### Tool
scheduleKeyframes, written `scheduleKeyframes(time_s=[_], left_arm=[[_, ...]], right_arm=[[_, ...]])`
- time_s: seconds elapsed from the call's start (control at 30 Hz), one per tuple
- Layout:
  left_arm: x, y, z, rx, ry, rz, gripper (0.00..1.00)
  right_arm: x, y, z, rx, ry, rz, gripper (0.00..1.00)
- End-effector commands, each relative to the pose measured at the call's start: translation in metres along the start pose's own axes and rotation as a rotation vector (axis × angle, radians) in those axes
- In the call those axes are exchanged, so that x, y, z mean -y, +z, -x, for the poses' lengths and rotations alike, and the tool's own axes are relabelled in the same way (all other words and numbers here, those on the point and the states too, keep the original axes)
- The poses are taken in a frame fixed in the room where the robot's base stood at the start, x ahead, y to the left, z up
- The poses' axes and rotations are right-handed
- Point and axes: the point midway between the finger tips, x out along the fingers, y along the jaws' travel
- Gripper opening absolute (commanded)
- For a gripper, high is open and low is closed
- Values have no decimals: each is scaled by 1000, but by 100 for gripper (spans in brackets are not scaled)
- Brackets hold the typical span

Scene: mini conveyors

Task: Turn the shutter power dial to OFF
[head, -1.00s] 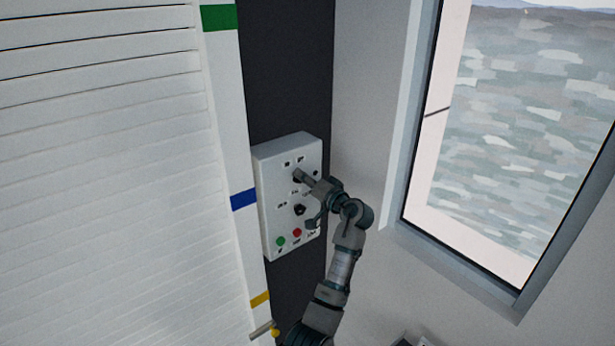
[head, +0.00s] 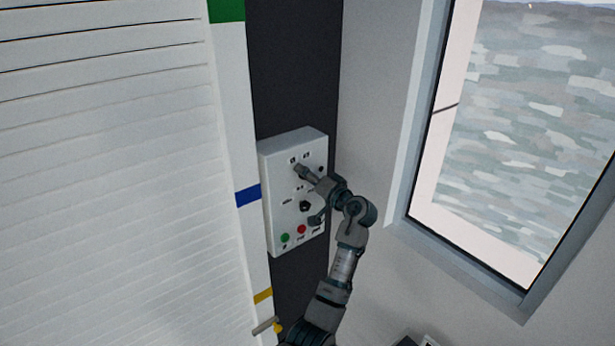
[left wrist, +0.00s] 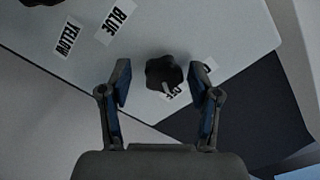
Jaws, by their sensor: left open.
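The white control box (head: 292,150) is on the dark wall strip. Its upper black dial shows in the left wrist view (left wrist: 163,73), between the fingers of my left gripper (head: 307,174). The fingers are open on either side of the dial, with a gap visible beside it. A white mark shows on the dial, and it partly covers a label beside it. In the head view the gripper mostly hides this dial. A lower black dial (head: 305,206) is below it; labels YELLOW (left wrist: 68,37) and BLUE (left wrist: 117,21) lie between the dials. My right gripper is out of view.
Green (head: 285,238) and red (head: 302,229) buttons are at the bottom of the box. A white slatted shutter (head: 110,180) is to the left, its edge strip carrying coloured bands. A window (head: 530,150) is to the right.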

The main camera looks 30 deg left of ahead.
Motion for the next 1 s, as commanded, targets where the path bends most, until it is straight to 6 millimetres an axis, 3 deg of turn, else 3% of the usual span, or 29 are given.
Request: scheduleKeyframes(time_s=[0.5, 0.7, 1.0], left_arm=[[-4, 2, 94, 3, 5, -3, 62], [-5, 3, 107, 6, 5, -3, 62], [-5, 2, 110, 5, 3, -4, 62]], right_arm=[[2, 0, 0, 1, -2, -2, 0], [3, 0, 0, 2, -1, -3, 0], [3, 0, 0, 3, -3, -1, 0]])
